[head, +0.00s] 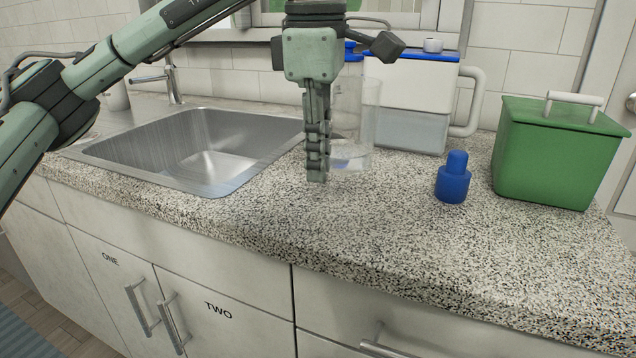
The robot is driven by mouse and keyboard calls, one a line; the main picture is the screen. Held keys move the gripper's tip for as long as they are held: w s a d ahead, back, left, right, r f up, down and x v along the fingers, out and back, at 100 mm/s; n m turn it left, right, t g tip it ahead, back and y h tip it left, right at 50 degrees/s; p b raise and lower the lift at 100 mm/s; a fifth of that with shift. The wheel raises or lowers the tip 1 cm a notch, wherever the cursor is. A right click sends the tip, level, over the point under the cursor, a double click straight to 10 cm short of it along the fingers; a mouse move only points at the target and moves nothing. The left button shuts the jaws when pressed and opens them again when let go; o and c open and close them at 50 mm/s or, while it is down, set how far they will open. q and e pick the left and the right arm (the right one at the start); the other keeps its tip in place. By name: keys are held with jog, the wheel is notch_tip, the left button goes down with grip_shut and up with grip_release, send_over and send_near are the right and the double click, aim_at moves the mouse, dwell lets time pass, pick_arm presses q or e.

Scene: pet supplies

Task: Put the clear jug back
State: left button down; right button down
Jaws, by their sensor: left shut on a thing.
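The clear jug (352,157) is a see-through vessel in the middle of the head view, right of the sink. Its walls are faint against what is behind it. My left gripper (316,166) comes down from above at the jug's left side, pointing down, and is shut on the jug. The fingers hide the jug's left edge. I cannot tell whether the jug's base touches the counter or hangs just above it. My right gripper is not in view.
A white container with a blue lid (425,57) stands close behind the jug. A blue bottle (454,180) and a green lidded bin (545,160) stand to the right on the speckled counter (370,232). The steel sink (210,150) is left. The front counter is clear.

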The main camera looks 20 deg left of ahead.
pick_arm(q)
notch_tip(320, 180, down, 3)
jog(key=shift+a+f, duration=0.1)
jog(key=shift+f, duration=0.25)
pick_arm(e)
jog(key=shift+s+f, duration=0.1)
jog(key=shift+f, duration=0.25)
pick_arm(q)
jog(key=shift+f, duration=0.15)
jog(key=c, duration=1.5)
grip_release()
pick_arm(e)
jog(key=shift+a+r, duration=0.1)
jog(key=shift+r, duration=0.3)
